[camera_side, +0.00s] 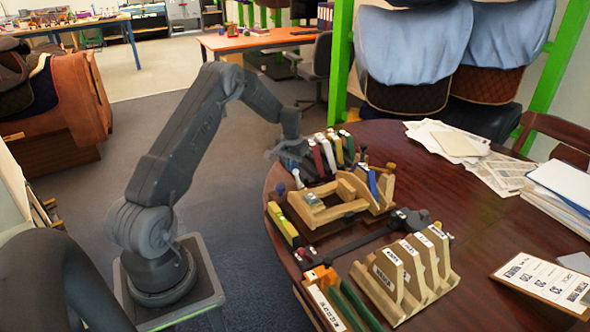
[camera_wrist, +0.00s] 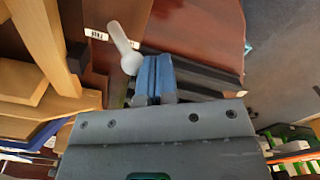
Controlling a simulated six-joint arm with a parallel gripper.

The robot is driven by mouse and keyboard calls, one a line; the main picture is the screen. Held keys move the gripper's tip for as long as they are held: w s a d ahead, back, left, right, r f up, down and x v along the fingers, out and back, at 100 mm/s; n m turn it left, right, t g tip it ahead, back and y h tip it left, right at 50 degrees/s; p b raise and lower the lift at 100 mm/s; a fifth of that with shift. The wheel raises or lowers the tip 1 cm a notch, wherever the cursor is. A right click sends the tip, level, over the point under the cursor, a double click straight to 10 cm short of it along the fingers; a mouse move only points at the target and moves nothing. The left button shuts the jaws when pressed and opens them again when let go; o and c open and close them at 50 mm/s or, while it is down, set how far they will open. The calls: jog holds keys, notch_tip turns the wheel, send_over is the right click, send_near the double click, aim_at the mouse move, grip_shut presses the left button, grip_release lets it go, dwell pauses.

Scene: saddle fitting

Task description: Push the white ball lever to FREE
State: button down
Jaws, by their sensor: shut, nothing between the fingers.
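The white ball lever (camera_wrist: 131,61) shows in the wrist view as a pale stem with a rounded end, just left of my fingertips. My gripper (camera_wrist: 154,78) is shut and empty, its two blue-padded fingers together. The lever's rounded end is close beside the left finger; I cannot tell whether they touch. A small white label (camera_wrist: 97,34) lies left of the lever, its text too small to read surely.
A row of coloured upright pieces (camera_side: 331,152) stands right of my gripper. A wooden frame (camera_side: 340,207) lies in front of it, with a slotted wooden rack (camera_side: 408,278) nearer the camera. Papers (camera_side: 470,155) lie at the right. Bare dark tabletop (camera_side: 480,235) is free.

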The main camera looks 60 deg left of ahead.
aim_at(297, 172)
jog(key=shift+d, duration=0.25)
jog(key=shift+d+f, duration=0.15)
jog(key=shift+d, duration=1.5)
jog(key=shift+a, duration=0.1)
jog(key=shift+a+r, duration=0.2)
jog(key=shift+a, duration=0.45)
jog(key=shift+r, duration=3.5)
jog(key=shift+r, duration=0.1)
